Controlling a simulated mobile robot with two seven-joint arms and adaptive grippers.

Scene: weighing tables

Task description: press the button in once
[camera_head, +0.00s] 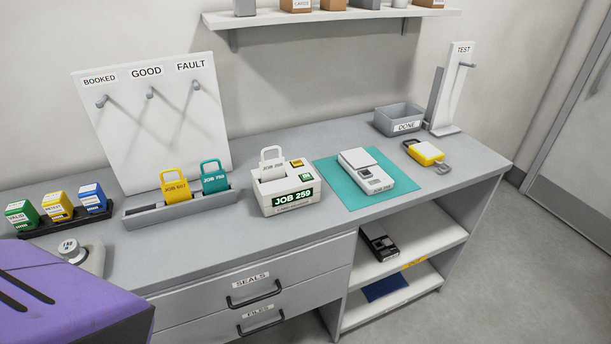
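A white box (285,196) labelled JOB 259 stands on the grey table, with a white tag (272,164) upright in its top. Neither gripper is in view.
A rack (150,217) holds a yellow and a teal tag. A white device (389,181) lies on a teal mat (334,179). A yellow device (426,152) and a grey DONE bin (382,124) are at right. The lower left corner is blocked from view.

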